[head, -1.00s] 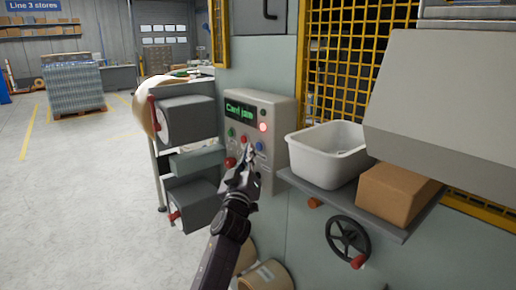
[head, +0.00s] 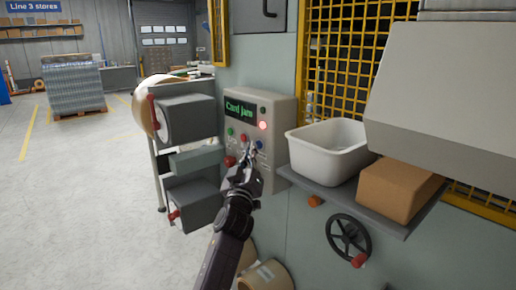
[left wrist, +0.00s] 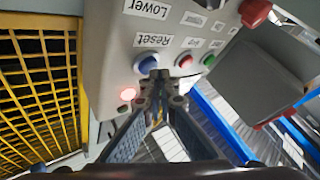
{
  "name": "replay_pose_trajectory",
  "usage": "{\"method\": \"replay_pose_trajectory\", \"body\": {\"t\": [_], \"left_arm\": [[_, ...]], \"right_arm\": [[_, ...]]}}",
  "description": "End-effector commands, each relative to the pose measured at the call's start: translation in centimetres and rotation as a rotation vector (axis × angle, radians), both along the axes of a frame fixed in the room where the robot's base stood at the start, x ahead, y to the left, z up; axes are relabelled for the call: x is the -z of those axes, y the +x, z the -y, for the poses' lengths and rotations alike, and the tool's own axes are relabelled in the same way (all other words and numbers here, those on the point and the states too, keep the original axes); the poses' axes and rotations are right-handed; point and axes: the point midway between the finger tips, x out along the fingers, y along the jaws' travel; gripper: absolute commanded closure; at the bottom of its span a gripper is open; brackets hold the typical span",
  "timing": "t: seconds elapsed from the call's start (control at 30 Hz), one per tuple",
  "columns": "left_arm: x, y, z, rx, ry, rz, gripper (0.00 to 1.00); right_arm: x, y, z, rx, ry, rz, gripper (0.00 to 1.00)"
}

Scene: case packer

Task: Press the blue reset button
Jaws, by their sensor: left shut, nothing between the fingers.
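The blue reset button (head: 260,146) sits on the front of the grey control box (head: 283,112). In the left wrist view the blue button (left wrist: 147,62) shows beside an upside-down "Reset" label (left wrist: 152,40). My left gripper (head: 250,150) is shut and empty, its tips just left of the button in the head view. In the left wrist view the shut fingertips (left wrist: 159,80) overlap the button's lower edge. I cannot tell whether they touch it. My right gripper is not in view.
A red button (head: 243,138), a green button (head: 230,131) and a red knob (head: 230,162) are close by. The screen (head: 239,110) reads "Card jam" and a red lamp (head: 263,126) glows. A white bin (head: 325,155) and a cardboard box (head: 398,192) stand on a shelf to the right.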

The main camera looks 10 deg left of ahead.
Motion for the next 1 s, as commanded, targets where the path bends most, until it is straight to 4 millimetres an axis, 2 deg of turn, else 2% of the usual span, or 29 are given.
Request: {"method": "replay_pose_trajectory", "body": {"t": [1.0], "left_arm": [[-0.03, 0.62, 0.49, 0.000, 0.000, 0.001, 1.00]], "right_arm": [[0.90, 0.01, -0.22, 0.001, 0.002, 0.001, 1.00]]}}
